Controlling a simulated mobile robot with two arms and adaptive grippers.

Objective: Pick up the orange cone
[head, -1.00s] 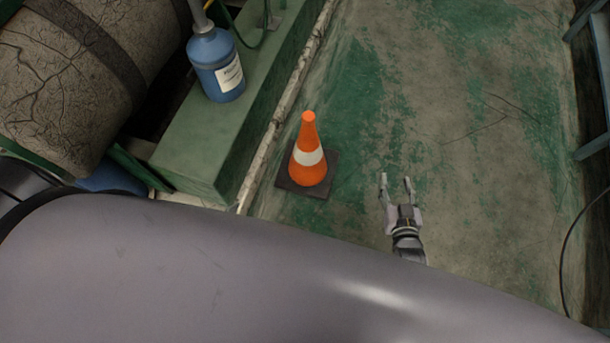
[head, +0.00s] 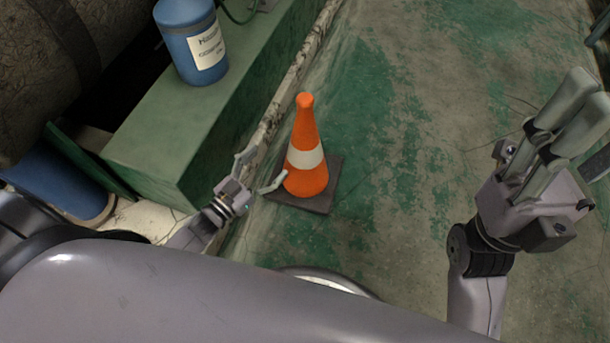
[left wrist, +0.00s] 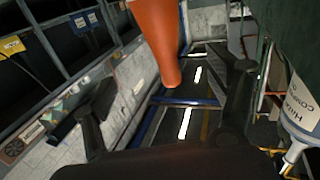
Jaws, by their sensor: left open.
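The orange cone (head: 306,165) with a white band stands upright on its dark square base (head: 322,198) on the green floor. My left gripper (head: 261,171) is open just left of the cone, with one finger close to its lower part; I cannot tell whether they touch. In the left wrist view the cone (left wrist: 158,40) appears upside down, between the two spread dark fingers (left wrist: 165,105). My right gripper (head: 570,115) is raised near the camera at the right, away from the cone. Its fingers lie side by side and hold nothing visible.
A green ledge (head: 175,135) runs left of the cone, with a labelled blue bottle (head: 192,45) on it. A large cracked cylinder (head: 35,70) lies further left. The green floor (head: 410,140) right of the cone is clear.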

